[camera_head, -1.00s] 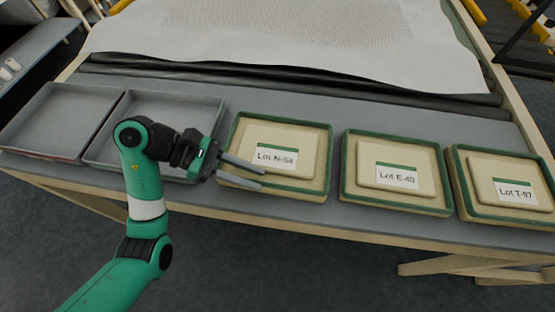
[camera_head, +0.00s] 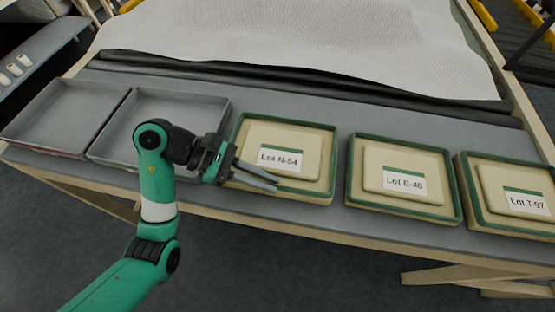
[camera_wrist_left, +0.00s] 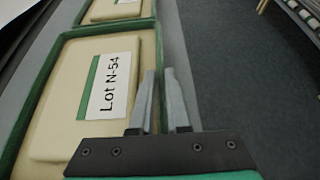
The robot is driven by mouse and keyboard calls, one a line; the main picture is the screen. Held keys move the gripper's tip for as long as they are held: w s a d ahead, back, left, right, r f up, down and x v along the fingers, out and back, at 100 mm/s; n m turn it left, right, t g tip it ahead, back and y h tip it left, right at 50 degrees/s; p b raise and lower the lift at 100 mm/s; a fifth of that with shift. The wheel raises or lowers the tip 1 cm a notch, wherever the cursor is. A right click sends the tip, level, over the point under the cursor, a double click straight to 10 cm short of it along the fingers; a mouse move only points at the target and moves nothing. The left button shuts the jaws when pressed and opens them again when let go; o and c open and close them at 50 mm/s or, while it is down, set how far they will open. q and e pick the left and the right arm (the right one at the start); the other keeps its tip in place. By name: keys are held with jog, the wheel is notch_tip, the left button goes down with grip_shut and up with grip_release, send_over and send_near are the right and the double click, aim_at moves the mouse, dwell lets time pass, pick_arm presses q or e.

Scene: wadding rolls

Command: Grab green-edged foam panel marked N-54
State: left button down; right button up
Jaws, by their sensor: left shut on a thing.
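The green-edged foam panel marked Lot N-54 (camera_head: 290,137) lies on the table, cream with a raised middle block and a white label. It also shows in the left wrist view (camera_wrist_left: 60,90). My left gripper (camera_head: 276,184) is at its near edge, fingers reaching along it from the left. In the left wrist view the gripper (camera_wrist_left: 159,72) has one finger over the panel's side and the other outside its edge, shut on that edge. The fingers hide part of the near rim. My right gripper is not in view.
Similar panels, one marked with an E lot (camera_head: 405,160) and one marked Lot T-97 (camera_head: 510,180), lie to the right. Two grey trays (camera_head: 62,108), (camera_head: 155,105) stand empty on the left. White wadding (camera_head: 300,40) covers the table's back. The floor in front is clear.

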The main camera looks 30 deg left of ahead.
pick_arm(q)
jog(key=shift+r, duration=0.1)
jog(key=r, duration=0.1)
jog(key=r+p, duration=0.1)
jog(key=r, duration=0.1)
jog(key=r+p, duration=0.1)
jog(key=shift+s+d+r, duration=0.15)
jog(key=shift+d, duration=0.15)
jog(key=s+d+r+p, duration=0.4)
jog(key=d+r, duration=0.4)
jog(key=d, duration=0.4)
jog(key=shift+s+r, duration=0.25)
jog(key=shift+s, duration=0.6)
